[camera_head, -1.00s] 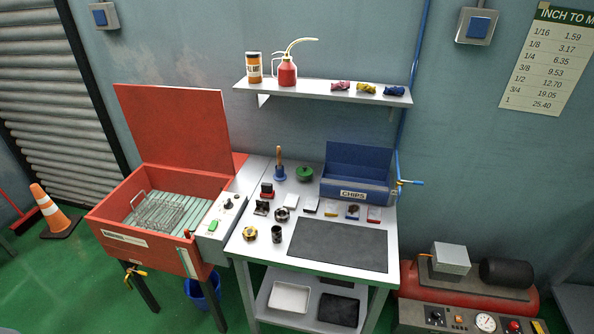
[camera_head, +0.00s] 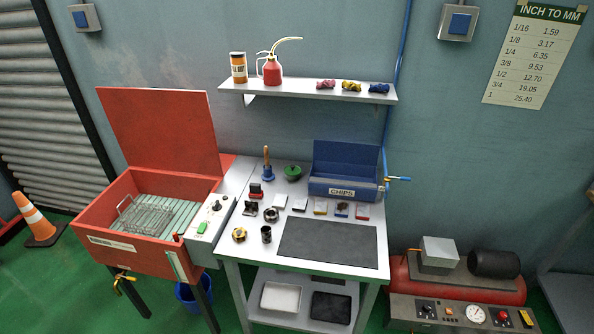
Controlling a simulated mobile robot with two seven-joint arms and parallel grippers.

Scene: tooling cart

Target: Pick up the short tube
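A short dark tube (camera_head: 266,234) stands upright on the white cart top (camera_head: 232,248), near its left front. It is the thing that looks most like the short tube. A round brass-and-black part (camera_head: 239,235) lies just left of it, and a dark ring-shaped part (camera_head: 271,214) lies behind it. The black mat (camera_head: 335,243) begins a little to its right. Neither of my grippers is in view.
A blue CHIPS box (camera_head: 343,188), a blue bell-shaped tool with a wooden handle (camera_head: 267,170) and a green round part (camera_head: 292,172) stand at the back. Several small packets lie before the box. An open red washer (camera_head: 130,262) adjoins on the left. The mat is bare.

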